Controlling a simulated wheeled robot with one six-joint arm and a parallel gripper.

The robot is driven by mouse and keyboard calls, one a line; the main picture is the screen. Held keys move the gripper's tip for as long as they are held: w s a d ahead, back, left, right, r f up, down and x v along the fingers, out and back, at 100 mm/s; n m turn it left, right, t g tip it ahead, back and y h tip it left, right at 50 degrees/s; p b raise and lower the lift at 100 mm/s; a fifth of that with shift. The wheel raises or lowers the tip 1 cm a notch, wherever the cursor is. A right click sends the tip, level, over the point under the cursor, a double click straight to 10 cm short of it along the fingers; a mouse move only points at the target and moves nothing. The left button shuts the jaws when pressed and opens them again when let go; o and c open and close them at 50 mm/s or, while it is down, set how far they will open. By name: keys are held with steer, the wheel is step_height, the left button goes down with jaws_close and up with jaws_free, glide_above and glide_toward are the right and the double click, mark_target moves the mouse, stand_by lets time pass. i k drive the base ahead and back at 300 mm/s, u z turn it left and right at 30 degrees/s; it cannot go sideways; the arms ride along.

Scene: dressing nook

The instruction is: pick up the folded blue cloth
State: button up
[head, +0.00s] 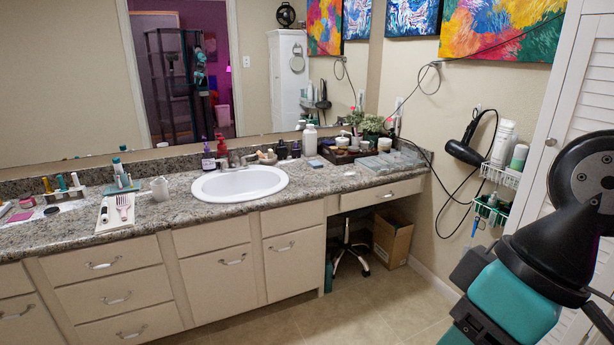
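I cannot make out for certain which thing is the folded blue cloth. A small flat light-blue item (316,163) lies on the counter right of the sink; it is too small to tell whether it is cloth. Several flat pale blue-grey packets (378,164) lie near the counter's right end, and I cannot tell if any is cloth. Teal and black parts of my arm fill the lower right of the head view, well apart from the counter. My gripper's fingers do not show.
The granite counter (190,208) holds a white sink (240,182), bottles, a dark tray (345,154) and a white cup (160,188). A hair dryer (464,147) and wire baskets hang on the right wall. A stool (350,255) and box (393,236) stand underneath. Floor in front is clear.

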mark_target(313, 164)
steer(key=i, duration=2.7)
steer(key=z, duration=1)
steer(key=i, duration=0.55)
steer(key=u, duration=1.7)
steer(key=i, duration=0.5)
steer(key=u, duration=0.1)
